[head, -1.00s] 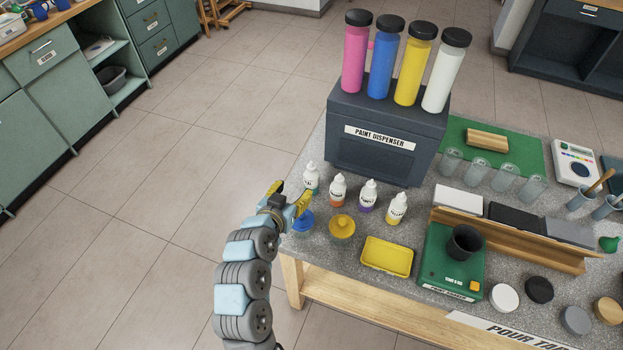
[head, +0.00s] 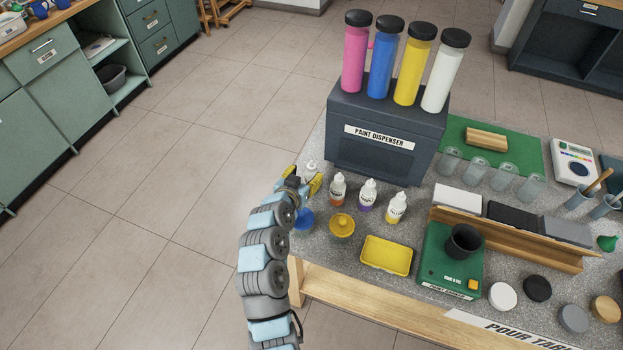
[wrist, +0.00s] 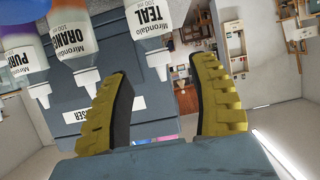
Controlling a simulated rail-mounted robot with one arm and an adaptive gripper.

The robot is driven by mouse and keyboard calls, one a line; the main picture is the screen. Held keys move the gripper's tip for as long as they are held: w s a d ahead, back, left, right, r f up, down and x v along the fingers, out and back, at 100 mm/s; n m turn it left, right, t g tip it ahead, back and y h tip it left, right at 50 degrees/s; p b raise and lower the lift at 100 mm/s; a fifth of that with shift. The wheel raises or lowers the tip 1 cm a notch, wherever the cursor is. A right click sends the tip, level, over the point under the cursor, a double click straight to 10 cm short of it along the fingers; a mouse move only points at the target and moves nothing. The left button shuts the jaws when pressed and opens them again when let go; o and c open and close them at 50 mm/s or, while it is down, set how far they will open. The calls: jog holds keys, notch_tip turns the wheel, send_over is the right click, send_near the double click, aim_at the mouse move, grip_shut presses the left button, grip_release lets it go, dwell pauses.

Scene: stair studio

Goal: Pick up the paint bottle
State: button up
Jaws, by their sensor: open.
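Several small white paint bottles stand in a row on the table. The teal one (head: 311,166) is at the left end, mostly hidden by my gripper (head: 304,182). The orange (head: 337,190), purple (head: 367,195) and yellow (head: 396,209) bottles stand to its right. In the wrist view, which looks upside down, the bottle labelled TEAL (wrist: 150,28) shows between the two yellow fingers of my open gripper (wrist: 163,88). Whether the fingers touch it is not clear. The orange bottle (wrist: 72,38) and purple bottle (wrist: 30,58) are to the left there.
The dark paint dispenser (head: 385,135) with tall bottles stands just behind the row. A blue lidded item (head: 301,221), a yellow one (head: 341,226) and a yellow tray (head: 387,256) lie in front. A green scale (head: 450,272) stands to the right. Floor is clear at left.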

aim_at(311, 167)
jog(key=shift+r+p+x, duration=0.15)
jog(key=shift+x, duration=0.75)
jog(key=shift+r+p+x, duration=0.15)
jog(key=shift+r+x, duration=0.05)
jog(key=shift+x, duration=1.5)
jog(key=shift+d+f, duration=0.1)
jog(key=shift+f, duration=0.05)
grip_shut()
